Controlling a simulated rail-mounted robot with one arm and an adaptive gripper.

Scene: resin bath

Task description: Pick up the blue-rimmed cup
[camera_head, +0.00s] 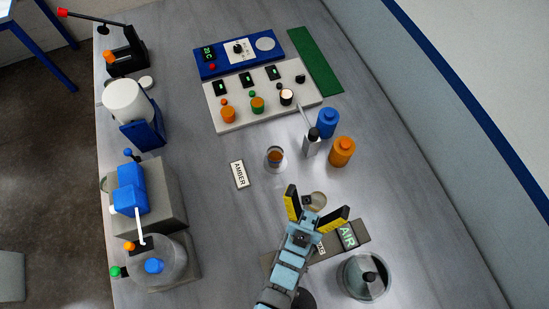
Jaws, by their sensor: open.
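I cannot clearly make out a blue rim on any cup. A small clear cup (276,157) with amber-brown content stands on the grey bench next to the AMBER label (239,175). A small round tan object (318,200) shows between my gripper's fingers; it is too small to tell whether it is a cup. My gripper (319,199) has its yellow-and-black fingers spread apart, with nothing visibly held. It is below and right of the clear cup in the picture, apart from it. My arm hides part of the bench and the plate under it.
Blue (327,122) and orange (342,151) bottles and a dispenser bottle (311,146) stand right of the clear cup. A lidded glass vessel (364,278) is near the AIR sign (348,236). A control panel (265,97) lies behind; machines line the left edge.

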